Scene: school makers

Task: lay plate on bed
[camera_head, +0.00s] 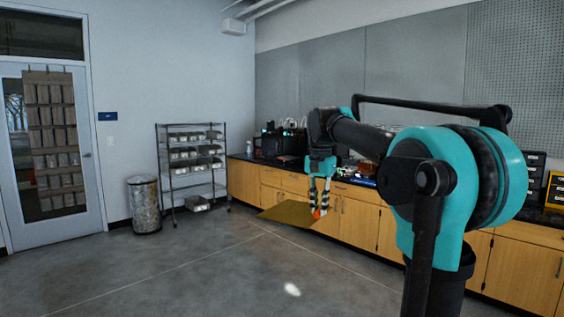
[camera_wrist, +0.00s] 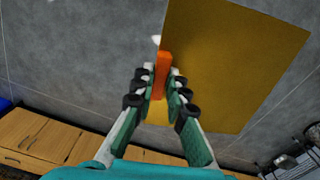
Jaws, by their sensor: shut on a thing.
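The plate (camera_wrist: 235,65) is a flat, square, gold-brown sheet with an orange tab (camera_wrist: 163,75) at one edge. My gripper (camera_wrist: 160,88) is shut on the orange tab, and the plate hangs out from the fingers above the floor. In the head view the plate (camera_head: 290,213) shows as a thin, nearly level sheet below my gripper (camera_head: 319,207), in front of the wooden cabinets. The bed is not one I can clearly make out; dark machines (camera_head: 280,142) stand at the far end of the counter, small and partly unclear.
A black-topped counter on wooden cabinets (camera_head: 357,217) runs along the right wall. A wire shelf (camera_head: 192,165) with grey bins and a metal trash can (camera_head: 144,204) stand at the back. The grey floor (camera_head: 190,270) in front is clear.

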